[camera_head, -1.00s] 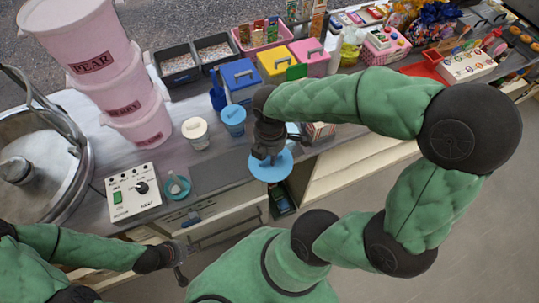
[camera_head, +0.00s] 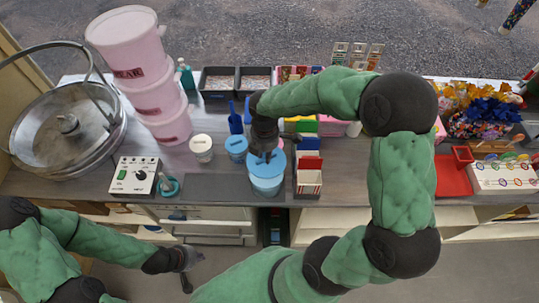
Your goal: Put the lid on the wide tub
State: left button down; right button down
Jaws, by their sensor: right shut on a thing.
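The blue lid (camera_head: 266,166) lies over the mouth of the wide tub, a light blue round tub (camera_head: 267,187) near the counter's front edge. My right gripper (camera_head: 266,153) points down from above and is shut on the lid at its top. The lid looks level and roughly centred; I cannot tell whether it is fully seated or just above the rim. My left gripper (camera_head: 186,270) hangs low at the left, in front of the counter and away from the tub; its finger opening is too small to tell.
A small blue tub (camera_head: 236,147) and a cream tub (camera_head: 201,147) stand left of the wide tub. A red and white box holder (camera_head: 308,176) stands close on its right. Pink buckets (camera_head: 160,100), a control box (camera_head: 135,175) and a metal pan (camera_head: 65,130) are farther left.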

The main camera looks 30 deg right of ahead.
jog(key=shift+a+f+b, duration=0.1)
jog(key=shift+f+b, duration=0.25)
jog(key=shift+f, duration=0.2)
notch_tip(320, 180, down, 3)
jog(key=shift+r+b, duration=0.1)
jog(key=shift+b, duration=1.15)
jog(key=shift+f+b, duration=0.7)
jog(key=shift+f, duration=0.45)
jog(key=shift+f+p, duration=0.15)
jog(key=shift+p, duration=0.25)
dwell(0.3)
jog(key=c, duration=0.7)
grip_release()
jog(key=shift+o, duration=0.2)
